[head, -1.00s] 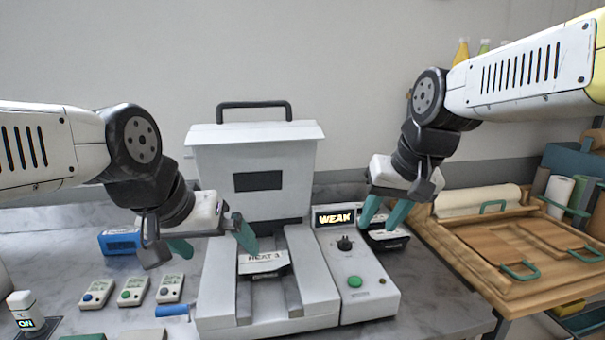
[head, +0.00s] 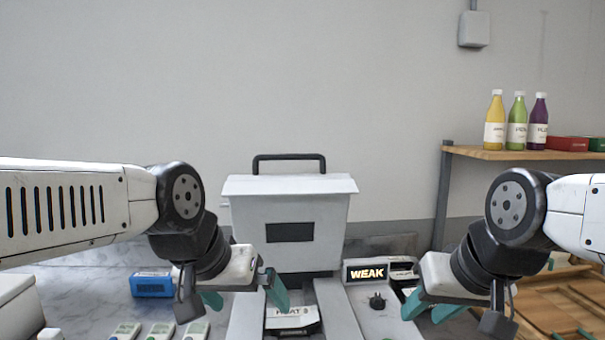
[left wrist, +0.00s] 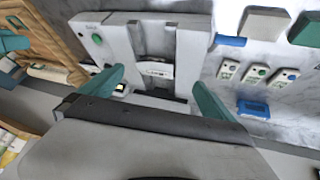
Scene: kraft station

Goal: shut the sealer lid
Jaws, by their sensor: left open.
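The sealer lid (head: 262,210) stands raised and upright, white with a dark window and a dark bar handle (head: 290,158) on top. Below it is the white sealer base with a control panel (head: 380,325) on its right, reading WEAK. My left gripper (head: 246,300) is open and empty, low in front of the lid's left side. In the left wrist view its teal fingers (left wrist: 160,95) are spread, with the sealer bed (left wrist: 190,55) beyond them. My right gripper (head: 430,309) has its fingers apart, right of the panel, holding nothing visible.
A labelled pouch (head: 292,318) lies on the sealer bed. A blue box (head: 152,284) and several small button boxes (head: 160,331) are on the counter at left. A wooden rack (head: 550,305) is at right, below a shelf with bottles (head: 517,120).

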